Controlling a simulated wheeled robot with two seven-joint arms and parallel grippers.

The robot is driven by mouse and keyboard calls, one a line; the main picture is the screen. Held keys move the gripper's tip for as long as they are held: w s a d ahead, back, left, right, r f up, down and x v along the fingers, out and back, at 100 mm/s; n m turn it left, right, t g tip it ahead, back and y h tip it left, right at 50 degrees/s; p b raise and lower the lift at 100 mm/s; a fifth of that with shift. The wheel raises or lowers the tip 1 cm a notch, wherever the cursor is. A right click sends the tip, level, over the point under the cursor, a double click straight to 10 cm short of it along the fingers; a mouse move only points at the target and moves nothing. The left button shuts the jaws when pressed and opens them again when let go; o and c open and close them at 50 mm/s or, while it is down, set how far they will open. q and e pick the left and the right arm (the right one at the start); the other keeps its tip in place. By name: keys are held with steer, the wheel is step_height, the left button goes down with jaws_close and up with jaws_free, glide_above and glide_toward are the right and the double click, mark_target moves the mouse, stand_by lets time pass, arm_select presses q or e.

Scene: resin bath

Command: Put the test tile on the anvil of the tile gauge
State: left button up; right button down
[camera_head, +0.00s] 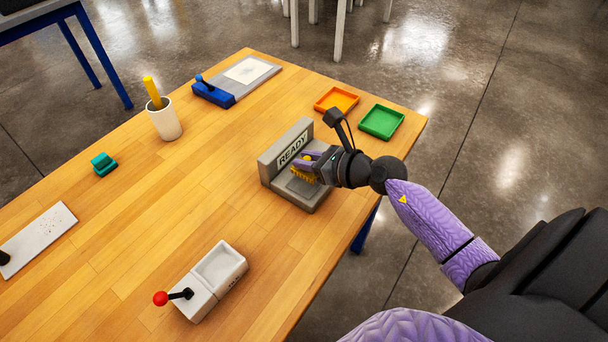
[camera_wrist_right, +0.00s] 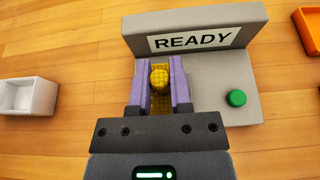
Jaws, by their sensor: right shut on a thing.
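The tile gauge (camera_head: 285,146) is a grey L-shaped block with an upright back that reads READY and a flat base. In the right wrist view the gauge (camera_wrist_right: 215,75) shows a green button on its base. My right gripper (camera_head: 305,164) is over the base, in front of the sign. It is shut on the test tile (camera_head: 304,175), a yellow gridded piece with a round knob. In the right wrist view the tile (camera_wrist_right: 159,79) sits between the purple fingers (camera_wrist_right: 160,92). I cannot tell whether the tile touches the base. My left gripper is out of view.
An orange tray (camera_head: 336,100) and a green tray (camera_head: 381,121) lie behind the gauge near the table edge. A white box with a red-knobbed lever (camera_head: 211,281) stands in front. A white cup (camera_head: 164,122), a teal block (camera_head: 104,164) and a blue-ended board (camera_head: 240,76) are farther left.

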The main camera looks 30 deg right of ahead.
step_height(320, 180, down, 3)
steer(key=shift+r+b, duration=0.15)
steer(key=shift+b, duration=0.25)
steer(key=shift+f, duration=0.2)
steer(key=shift+r, duration=0.2)
steer(key=shift+f, duration=0.25)
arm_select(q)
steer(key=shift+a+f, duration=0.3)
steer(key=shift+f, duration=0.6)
arm_select(e)
steer(key=c, duration=0.6)
jaws_free()
steer(key=shift+r, duration=0.1)
steer(key=shift+o, duration=0.2)
steer(key=shift+r, duration=0.25)
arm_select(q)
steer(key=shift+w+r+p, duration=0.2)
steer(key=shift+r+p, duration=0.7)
arm_select(e)
steer(key=v, duration=1.1)
steer(key=shift+s+d, duration=0.15)
steer(key=shift+s, duration=0.25)
